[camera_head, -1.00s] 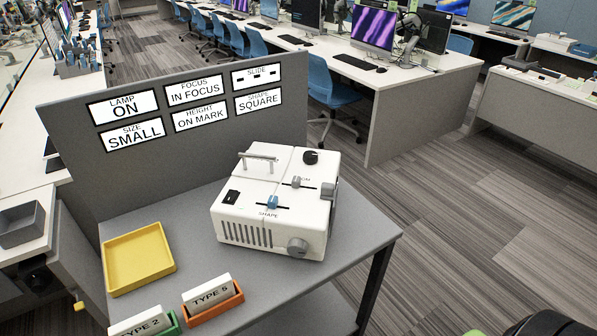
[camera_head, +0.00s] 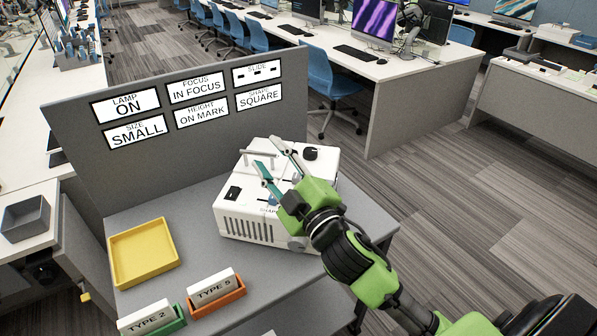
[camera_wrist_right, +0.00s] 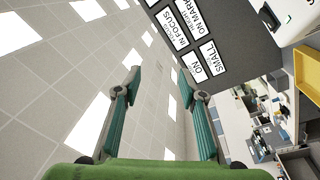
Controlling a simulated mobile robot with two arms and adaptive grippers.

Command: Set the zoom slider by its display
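The white projector-like box (camera_head: 245,215) stands on the grey table. My right gripper (camera_head: 265,151) is open and empty over its top, with two teal fingers spread apart; the wrist view also shows them apart with nothing between (camera_wrist_right: 160,72). The zoom slider is mostly hidden behind my gripper. The blue shape slider knob (camera_head: 272,199) shows partly beside the lower finger. The size display (camera_head: 138,135) on the grey panel reads SMALL. The other displays read lamp ON, focus IN FOCUS (camera_head: 197,87), height ON MARK and shape SQUARE (camera_head: 259,96). My left gripper is not in view.
A black knob (camera_head: 310,154) and a metal handle (camera_head: 260,155) stand up from the box top. A yellow tray (camera_head: 143,255), a TYPE 5 card (camera_head: 213,288) in an orange holder and a TYPE 2 card (camera_head: 146,317) in a green holder are on the table's left and front.

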